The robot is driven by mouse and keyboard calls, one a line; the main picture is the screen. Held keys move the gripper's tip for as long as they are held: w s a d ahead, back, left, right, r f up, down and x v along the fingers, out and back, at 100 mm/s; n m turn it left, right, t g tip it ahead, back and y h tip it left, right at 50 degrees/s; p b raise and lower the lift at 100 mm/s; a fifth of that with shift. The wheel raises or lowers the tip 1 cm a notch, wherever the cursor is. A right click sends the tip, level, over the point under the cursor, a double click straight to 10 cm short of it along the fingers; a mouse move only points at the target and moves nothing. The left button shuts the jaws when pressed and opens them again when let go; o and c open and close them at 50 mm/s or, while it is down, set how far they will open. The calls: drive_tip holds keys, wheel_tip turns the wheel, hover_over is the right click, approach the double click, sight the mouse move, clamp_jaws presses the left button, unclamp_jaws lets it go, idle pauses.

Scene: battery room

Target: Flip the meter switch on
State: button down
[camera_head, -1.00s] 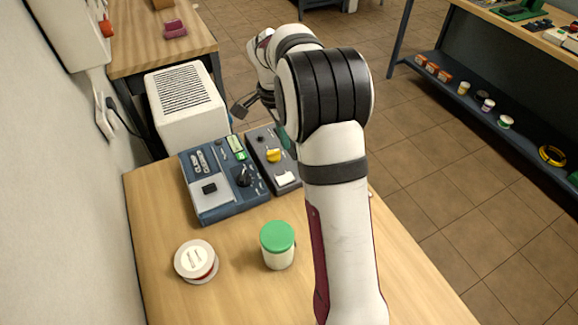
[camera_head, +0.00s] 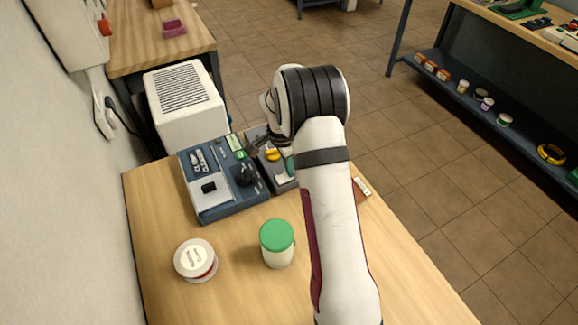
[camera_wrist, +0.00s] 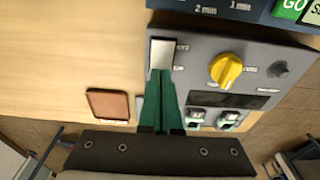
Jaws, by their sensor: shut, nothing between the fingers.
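The grey meter box (camera_head: 284,186) stands on the wooden table, partly behind my arm. In the wrist view, the grey meter panel (camera_wrist: 200,45) has a yellow knob (camera_wrist: 226,70), a dark display window (camera_wrist: 235,99) and a white rocker switch (camera_wrist: 162,54). Small lettering is beside the switch; one label seems to read OFF. My gripper (camera_wrist: 160,76) has green fingers, closed together and empty. Their tips are at the near edge of the white switch; I cannot tell whether they touch it. In the head view, the arm hides much of the gripper.
A blue device (camera_head: 222,182) stands left of the meter. A green-lidded jar (camera_head: 277,244) and a white spool (camera_head: 196,260) stand nearer on the table. A small brown block (camera_wrist: 108,104) lies beside the meter. A white vented box (camera_head: 188,105) is behind the table.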

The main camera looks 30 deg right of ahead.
drive_tip(key=shift+d+f, duration=0.1)
drive_tip(key=shift+f, duration=0.15)
drive_tip(key=shift+a+r, duration=0.25)
drive_tip(key=shift+a, duration=0.5)
wheel_tip(320, 180, up, 14)
drive_tip(key=d, duration=0.1)
drive_tip(key=shift+d, duration=0.35)
